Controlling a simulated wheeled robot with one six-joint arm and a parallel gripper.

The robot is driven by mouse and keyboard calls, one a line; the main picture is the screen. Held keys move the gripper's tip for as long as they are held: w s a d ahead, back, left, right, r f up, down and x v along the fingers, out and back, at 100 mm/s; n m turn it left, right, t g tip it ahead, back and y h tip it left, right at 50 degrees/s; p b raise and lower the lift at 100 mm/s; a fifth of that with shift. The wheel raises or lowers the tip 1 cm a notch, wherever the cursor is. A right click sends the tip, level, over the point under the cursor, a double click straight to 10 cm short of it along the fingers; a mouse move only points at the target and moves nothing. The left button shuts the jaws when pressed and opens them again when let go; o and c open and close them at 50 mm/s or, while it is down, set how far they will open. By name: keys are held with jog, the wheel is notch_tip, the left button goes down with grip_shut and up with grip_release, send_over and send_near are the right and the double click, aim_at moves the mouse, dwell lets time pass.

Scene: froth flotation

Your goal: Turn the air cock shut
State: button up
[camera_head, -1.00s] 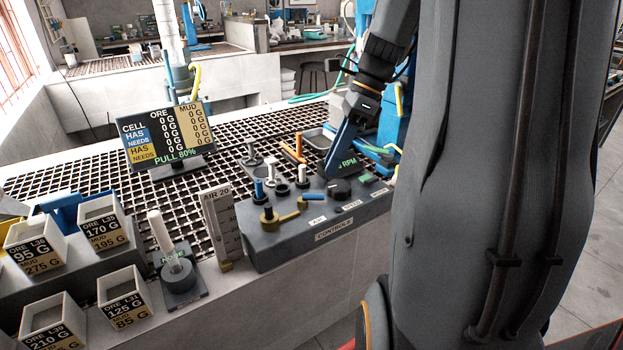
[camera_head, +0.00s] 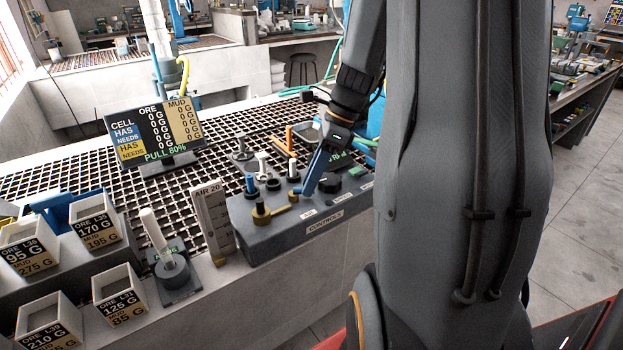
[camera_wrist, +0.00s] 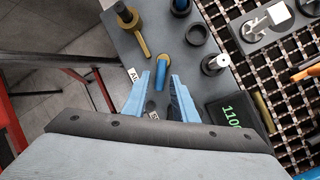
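The air cock is a brass fitting with a blue lever (camera_wrist: 162,77), beside a label that begins "AI" in the wrist view. My gripper (camera_wrist: 167,73) is open, with its two blue fingers on either side of the lever. I cannot tell whether they touch it. In the head view, the fingers of my gripper (camera_head: 306,191) reach down onto the control box (camera_head: 262,239). They largely hide the lever there. The cock's brass end (camera_head: 293,196) shows just left of them.
A black-topped brass valve (camera_head: 260,207) with a brass arm stands left of the cock. A blue-topped post, a white-topped post and a black knob (camera_head: 328,184) are close by. An "AIR 20" gauge (camera_head: 210,215) stands left of the box. The metal grating (camera_head: 60,178) lies behind.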

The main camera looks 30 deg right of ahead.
grip_shut()
jog(key=shift+w+r+n+p, duration=0.1)
jog(key=shift+n+p, duration=0.2)
jog(key=shift+p, duration=0.05)
jog(key=shift+w+d+n+g+p, duration=0.1)
jog(key=shift+w+n+g+p, duration=0.2)
jog(key=shift+n+p, duration=0.3)
jog(key=shift+w+d+n+g+p, duration=0.15)
jog(key=shift+n+g+p, duration=0.15)
jog(key=shift+n+p, duration=0.3)
jog(key=shift+w+n+g+h+p, duration=0.15)
jog(key=shift+w+n+g+p, duration=0.3)
jog(key=shift+n, duration=0.55)
jog(key=shift+w+n+g+h+p, duration=0.15)
jog(key=shift+w+n+g+p, duration=0.3)
jog(key=shift+n, duration=0.55)
jog(key=shift+s, duration=0.1)
jog(key=shift+o, duration=1.3)
grip_release()
